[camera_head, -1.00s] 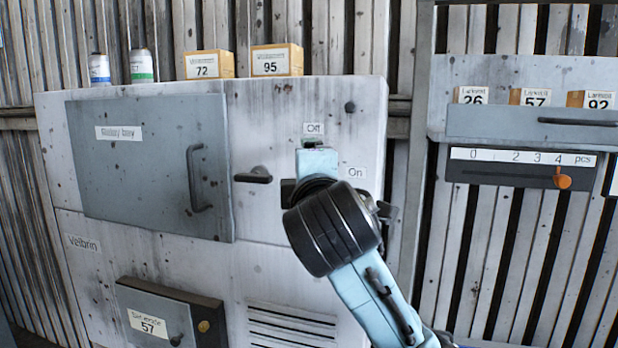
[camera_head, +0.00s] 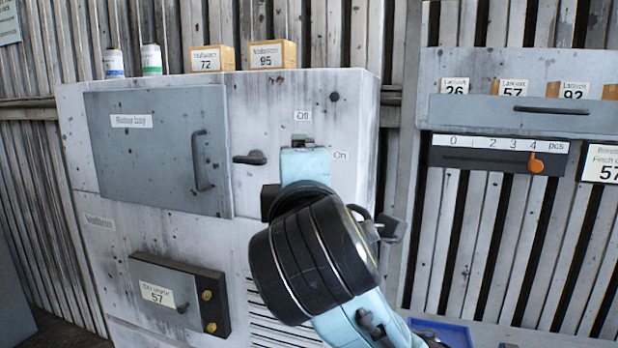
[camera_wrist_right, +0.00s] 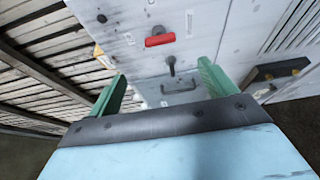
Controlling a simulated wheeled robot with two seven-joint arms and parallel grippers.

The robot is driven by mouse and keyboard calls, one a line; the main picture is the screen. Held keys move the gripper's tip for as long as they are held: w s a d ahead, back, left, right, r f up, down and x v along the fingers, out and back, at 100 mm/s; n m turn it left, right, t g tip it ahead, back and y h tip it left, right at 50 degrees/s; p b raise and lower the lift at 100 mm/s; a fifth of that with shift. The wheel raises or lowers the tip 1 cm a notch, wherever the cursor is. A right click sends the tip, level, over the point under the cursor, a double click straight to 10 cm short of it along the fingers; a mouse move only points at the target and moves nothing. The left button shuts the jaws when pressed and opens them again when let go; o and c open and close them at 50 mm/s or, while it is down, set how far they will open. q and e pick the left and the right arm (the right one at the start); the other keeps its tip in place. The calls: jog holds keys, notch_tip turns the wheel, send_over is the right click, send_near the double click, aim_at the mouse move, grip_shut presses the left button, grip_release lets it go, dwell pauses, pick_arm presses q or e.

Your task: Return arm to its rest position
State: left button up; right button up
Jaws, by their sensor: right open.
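My right arm (camera_head: 320,258) rises from the lower right in the head view, in front of the white cabinet. Its wrist hides most of the gripper there. In the right wrist view my right gripper (camera_wrist_right: 160,82) is open, its two green fingers apart with nothing between them. Beyond the fingers is a red handle (camera_wrist_right: 160,40) on the cabinet front, apart from the gripper. The red handle is hidden behind my arm in the head view. My left gripper is not in view.
The white cabinet (camera_head: 240,118) has a grey door (camera_head: 150,165), a black lever (camera_head: 250,158) and a lower box (camera_head: 165,295). Bottles and boxes stand on top. At right are a grey shelf (camera_head: 508,110) and a slider panel (camera_head: 497,157). A blue tray (camera_head: 446,330) shows low down.

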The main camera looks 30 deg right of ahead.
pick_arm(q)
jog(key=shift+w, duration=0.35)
